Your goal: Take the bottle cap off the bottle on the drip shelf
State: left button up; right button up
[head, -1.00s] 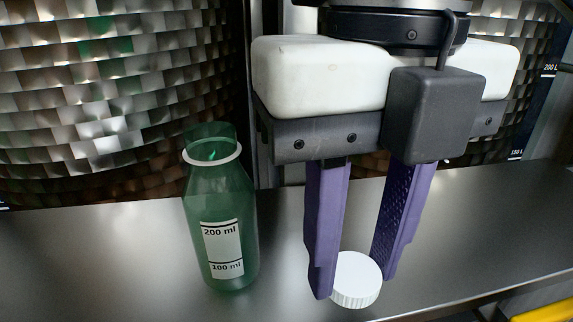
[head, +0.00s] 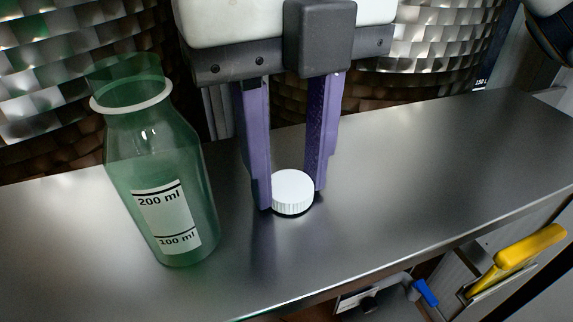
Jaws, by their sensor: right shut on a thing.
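The green see-through bottle (head: 157,170) stands upright on the metal drip shelf (head: 400,180), at the left of the head view. Its mouth is open, with a pale ring around the neck and a white label marked 200 ml and 100 ml. The white ridged bottle cap (head: 292,188) is off the bottle, to its right. My right gripper (head: 292,197) points down with its purple fingers shut on the cap from both sides. The cap is at or just above the shelf surface; I cannot tell if it touches. My left gripper is out of view.
Shiny woven-metal drums (head: 430,50) stand behind the shelf. The shelf is bare to the right of the gripper. Below its front edge are a yellow handle (head: 530,247) and a blue handle (head: 425,292).

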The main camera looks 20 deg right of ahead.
aim_at(288, 183)
jog(key=shift+f, duration=0.3)
jog(key=o, duration=1.2)
jog(key=shift+r, duration=0.1)
jog(key=shift+r, duration=0.3)
notch_tip(288, 183, up, 6)
jog(key=shift+r+p, duration=0.2)
jog(key=shift+p, duration=0.1)
notch_tip(288, 183, up, 5)
jog(key=shift+r+p, duration=0.15)
jog(key=shift+p, duration=0.75)
